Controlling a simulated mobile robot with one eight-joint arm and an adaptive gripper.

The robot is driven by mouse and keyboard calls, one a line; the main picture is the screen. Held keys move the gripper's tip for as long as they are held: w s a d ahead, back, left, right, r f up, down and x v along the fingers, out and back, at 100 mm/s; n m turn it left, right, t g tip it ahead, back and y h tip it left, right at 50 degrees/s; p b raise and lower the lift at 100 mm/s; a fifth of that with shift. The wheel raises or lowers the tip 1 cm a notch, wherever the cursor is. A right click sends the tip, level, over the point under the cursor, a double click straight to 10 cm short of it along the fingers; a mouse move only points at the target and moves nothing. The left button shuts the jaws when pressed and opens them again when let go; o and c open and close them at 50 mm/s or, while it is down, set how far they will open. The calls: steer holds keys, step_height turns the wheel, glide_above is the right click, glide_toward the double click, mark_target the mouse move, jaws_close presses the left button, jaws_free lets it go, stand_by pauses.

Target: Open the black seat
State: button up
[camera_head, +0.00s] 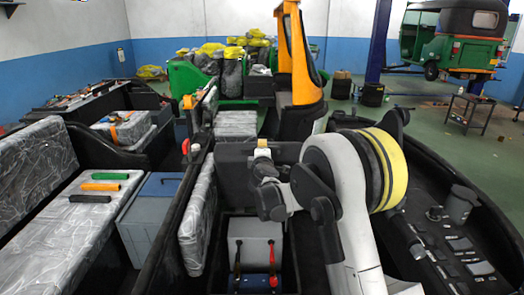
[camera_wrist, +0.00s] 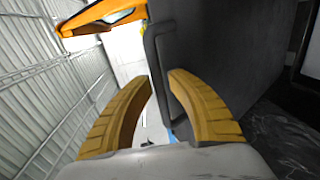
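A dark grey-black panel (camera_wrist: 220,55) with a black bar handle (camera_wrist: 152,50) fills the right of the wrist view; I take it as part of the black seat. In the head view, a black panel (camera_head: 232,168) stands behind an open compartment, close to my gripper (camera_head: 263,153). In the wrist view my gripper (camera_wrist: 160,79) has its two yellow fingers spread apart, with the handle running between or just beyond the tips. I cannot tell whether they touch it. The head view hides most of my gripper behind my arm.
Below my gripper, the compartment holds a grey box (camera_head: 255,241) with red and black clamps. A patterned cushion (camera_head: 197,222) stands upright at its left. A bench (camera_head: 60,225) carries coloured bars. An orange-yellow post (camera_head: 299,60) rises behind. A black control console (camera_head: 462,240) lies right.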

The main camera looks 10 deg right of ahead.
jaws_close()
steer(key=s+a+f+b, duration=0.2)
steer(key=s+f+b, duration=0.2)
steer(key=s, duration=0.6)
step_height(320, 180, down, 2)
steer(key=shift+f, duration=0.15)
jaws_free()
steer(key=shift+s, duration=0.1)
steer(key=v, duration=1.2)
